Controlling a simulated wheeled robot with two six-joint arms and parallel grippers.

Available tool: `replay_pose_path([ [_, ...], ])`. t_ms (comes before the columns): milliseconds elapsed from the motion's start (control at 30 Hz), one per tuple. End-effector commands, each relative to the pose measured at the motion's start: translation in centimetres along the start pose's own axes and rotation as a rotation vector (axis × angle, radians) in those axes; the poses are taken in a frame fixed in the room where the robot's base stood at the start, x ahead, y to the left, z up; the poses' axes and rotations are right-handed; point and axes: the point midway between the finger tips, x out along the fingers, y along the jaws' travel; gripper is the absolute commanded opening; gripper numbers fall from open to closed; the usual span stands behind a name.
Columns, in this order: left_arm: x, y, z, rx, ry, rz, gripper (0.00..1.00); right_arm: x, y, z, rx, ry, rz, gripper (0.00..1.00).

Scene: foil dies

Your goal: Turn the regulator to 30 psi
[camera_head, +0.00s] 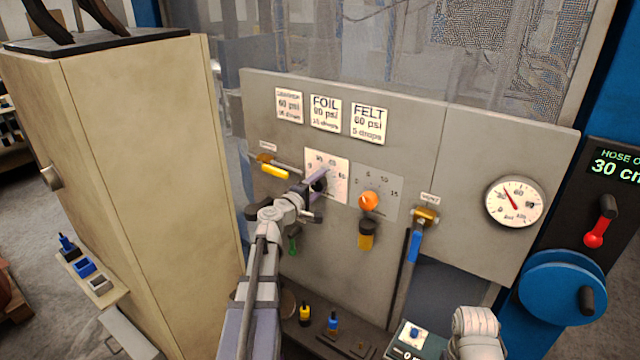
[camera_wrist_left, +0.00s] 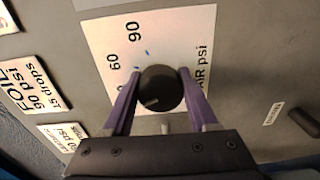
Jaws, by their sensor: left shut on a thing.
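The regulator is a black round knob (camera_wrist_left: 160,88) on a white dial plate (camera_head: 338,172) marked AIR psi, with 60 and 90 readable in the left wrist view. My left gripper (camera_head: 319,182) is shut on the knob, one purple finger on each side. A short pale mark shows on the knob's lower left face in the wrist view; what it points to is unclear. The round pressure gauge (camera_head: 515,202) at the panel's right has a red needle pointing up and left, seemingly between 30 and 60. My right gripper is out of view; only part of that arm shows.
An orange knob (camera_head: 369,201) sits just right of the dial. A yellow-handled valve (camera_head: 275,171) is to the left, a blue-handled valve (camera_head: 415,246) to the right. Labels (camera_head: 326,113) hang above. A beige cabinet (camera_head: 140,190) stands left; a blue hose reel (camera_head: 562,288) right.

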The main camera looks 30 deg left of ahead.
Motion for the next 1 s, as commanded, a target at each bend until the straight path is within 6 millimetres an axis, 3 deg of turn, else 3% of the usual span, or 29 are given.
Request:
replay_pose_path([
  [467, -0.09, -0.09, 0.02, -0.013, 0.0, -0.003, 0.04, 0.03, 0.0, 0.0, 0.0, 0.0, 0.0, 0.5],
  [500, -0.09, -0.09, 0.02, -0.013, 0.0, -0.003, 0.6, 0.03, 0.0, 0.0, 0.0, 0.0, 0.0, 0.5],
  [767, -0.05, -0.05, 0.01, -0.013, 0.0, -0.002, 0.89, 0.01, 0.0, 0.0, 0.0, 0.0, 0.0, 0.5],
  [1000, -0.06, -0.03, 0.01, -0.014, 0.0, -0.001, 0.89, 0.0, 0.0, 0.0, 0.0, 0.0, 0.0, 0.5],
])
